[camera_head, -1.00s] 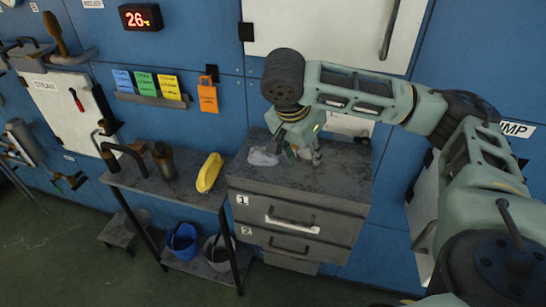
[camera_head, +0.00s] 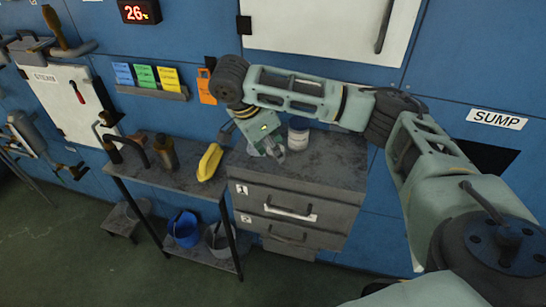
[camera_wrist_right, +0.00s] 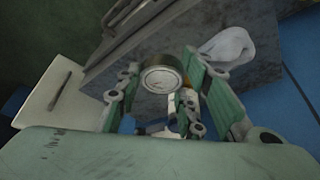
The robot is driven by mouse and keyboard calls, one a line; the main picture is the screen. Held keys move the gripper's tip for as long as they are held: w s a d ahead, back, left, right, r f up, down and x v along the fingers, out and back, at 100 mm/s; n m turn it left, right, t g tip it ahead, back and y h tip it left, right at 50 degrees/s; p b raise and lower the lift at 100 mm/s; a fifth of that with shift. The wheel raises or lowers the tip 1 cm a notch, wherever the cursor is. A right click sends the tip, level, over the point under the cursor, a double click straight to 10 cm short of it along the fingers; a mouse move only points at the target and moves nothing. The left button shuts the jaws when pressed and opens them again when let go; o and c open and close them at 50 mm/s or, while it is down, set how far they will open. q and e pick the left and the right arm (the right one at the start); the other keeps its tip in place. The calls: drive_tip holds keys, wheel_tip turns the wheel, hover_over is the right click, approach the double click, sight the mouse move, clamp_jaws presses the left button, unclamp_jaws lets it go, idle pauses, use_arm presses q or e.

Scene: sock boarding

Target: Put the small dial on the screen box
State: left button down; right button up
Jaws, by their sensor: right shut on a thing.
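The small dial (camera_wrist_right: 162,79), round with a white face and a dark rim, sits between the fingers of my right gripper (camera_wrist_right: 165,100) in the right wrist view. The gripper is shut on it. In the head view my right gripper (camera_head: 273,150) is just above the left part of the grey drawer cabinet's top (camera_head: 335,160); the dial is too small to make out there. A dark box with a lit red screen (camera_head: 139,11) reading 26 is on the blue wall at upper left. My left gripper is not in view.
A pale crumpled cloth (camera_wrist_right: 228,45) lies on the grey surface in the wrist view. A yellow object (camera_head: 209,162) and a brown bottle (camera_head: 165,152) are on the shelf left of the cabinet.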

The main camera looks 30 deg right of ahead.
sight(269, 153)
wheel_tip(269, 153, down, 3)
drive_tip(key=shift+d+f+p, duration=0.1)
drive_tip(key=shift+f+p, duration=0.05)
drive_tip(key=shift+p, duration=0.4)
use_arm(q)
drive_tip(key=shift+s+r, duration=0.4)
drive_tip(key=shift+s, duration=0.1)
use_arm(e)
drive_tip(key=shift+f, duration=0.2)
drive_tip(key=o, duration=1.2)
drive_tip(key=shift+f, duration=0.1)
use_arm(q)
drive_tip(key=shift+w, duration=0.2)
